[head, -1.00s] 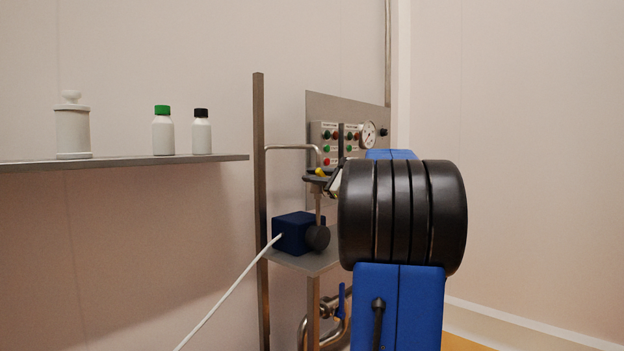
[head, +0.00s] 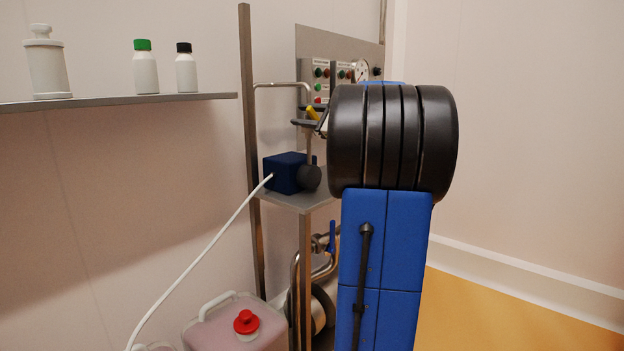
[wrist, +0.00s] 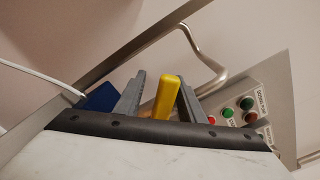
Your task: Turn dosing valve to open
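The dosing valve appears to be the one with the yellow handle (head: 313,113), below the bent steel pipe on the stand. In the wrist view the yellow handle (wrist: 166,97) stands slightly tilted between the two grey fingers of my gripper (wrist: 160,92). A gap shows between the left finger and the handle; the right finger is close to it, and I cannot tell if they touch. My gripper is open. In the head view my arm hides most of the gripper and part of the valve.
A dark blue box (head: 284,173) with a white cable sits on the stand's shelf (head: 305,201). Button panels (head: 318,80) and a gauge (head: 361,71) are behind. A blue lever (head: 332,236) is on lower piping. A red-capped jug (head: 240,328) stands below. Bottles line the left shelf (head: 120,101).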

